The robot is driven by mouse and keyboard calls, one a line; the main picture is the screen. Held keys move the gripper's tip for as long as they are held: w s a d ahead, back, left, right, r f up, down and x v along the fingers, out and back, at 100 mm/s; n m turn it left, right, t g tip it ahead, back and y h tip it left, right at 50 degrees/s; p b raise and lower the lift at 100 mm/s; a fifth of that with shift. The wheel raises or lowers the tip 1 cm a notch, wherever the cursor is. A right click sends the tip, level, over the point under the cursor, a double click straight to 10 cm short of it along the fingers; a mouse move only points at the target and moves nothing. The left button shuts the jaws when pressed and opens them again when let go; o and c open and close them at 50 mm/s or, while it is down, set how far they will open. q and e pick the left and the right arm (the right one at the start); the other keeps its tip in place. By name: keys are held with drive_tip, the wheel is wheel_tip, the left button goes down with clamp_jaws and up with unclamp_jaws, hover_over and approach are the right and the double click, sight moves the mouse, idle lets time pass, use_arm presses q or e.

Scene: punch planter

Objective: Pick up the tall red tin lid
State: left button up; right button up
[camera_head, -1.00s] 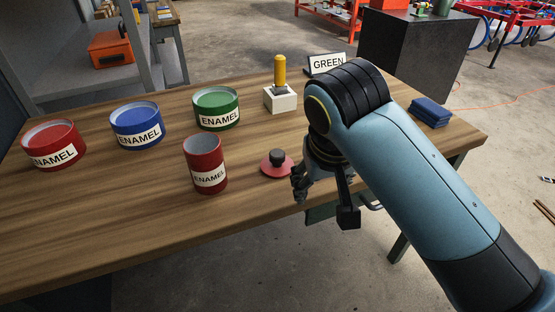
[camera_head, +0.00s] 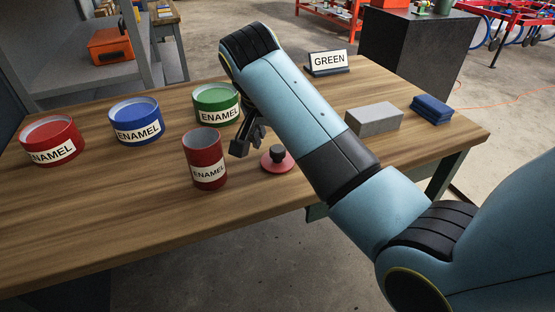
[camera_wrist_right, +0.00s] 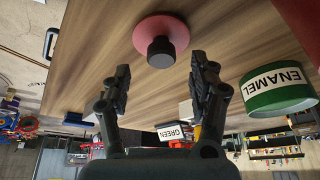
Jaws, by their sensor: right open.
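The tall red tin lid (camera_head: 268,164) is a flat red disc with a black knob, lying on the wooden table near its front edge. It also shows in the right wrist view (camera_wrist_right: 145,30), knob facing the camera. My right gripper (camera_head: 248,141) is just left of and behind the lid in the head view, not touching it. In the right wrist view its two fingers (camera_wrist_right: 162,72) are spread with nothing between them, and the lid lies beyond the fingertips. The open tall red tin (camera_head: 205,155) stands left of the lid. My left gripper is not in view.
A green tin (camera_head: 215,97), blue tin (camera_head: 135,112) and short red tin (camera_head: 48,135) stand along the left. A GREEN sign (camera_head: 328,62), grey block (camera_head: 374,120) and blue cloth stack (camera_head: 431,108) are at the right. The front left table is clear.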

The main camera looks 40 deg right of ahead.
sight(278, 149)
drive_tip(key=x, duration=0.4)
drive_tip(key=shift+w+f+b, duration=0.1)
drive_tip(key=shift+f+b, duration=0.1)
drive_tip(key=shift+b, duration=0.2)
clamp_jaws()
